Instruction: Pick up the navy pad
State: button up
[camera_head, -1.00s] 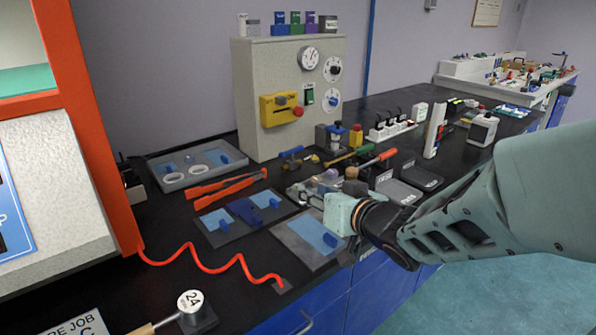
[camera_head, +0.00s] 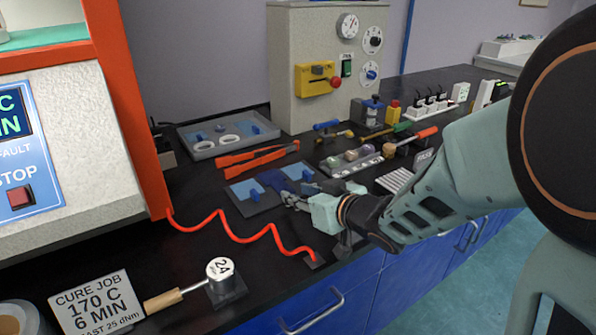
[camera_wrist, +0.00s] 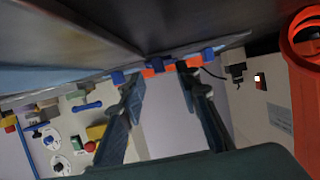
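The navy pad (camera_head: 275,180) lies on a dark plate between two light blue pads (camera_head: 243,189) that have blue grip tabs. My gripper (camera_head: 291,199) is low over the front edge of this plate, just in front and right of the navy pad. In the wrist view the two fingers of my gripper (camera_wrist: 160,78) are spread apart with nothing held between them. A blue block (camera_wrist: 157,65) shows between the fingertips there, seen edge-on; I cannot tell surely whether it belongs to the navy pad. Contact with the pad cannot be told.
Orange tongs (camera_head: 258,158) lie behind the plate. A grey tray (camera_head: 205,154) with rings is farther back. A coiled red cord (camera_head: 235,238) runs in front, left of the gripper. A tray of small samples (camera_head: 350,166) lies right.

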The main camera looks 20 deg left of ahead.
jog(key=shift+x, duration=1.15)
grip_shut()
jog(key=shift+r, duration=0.2)
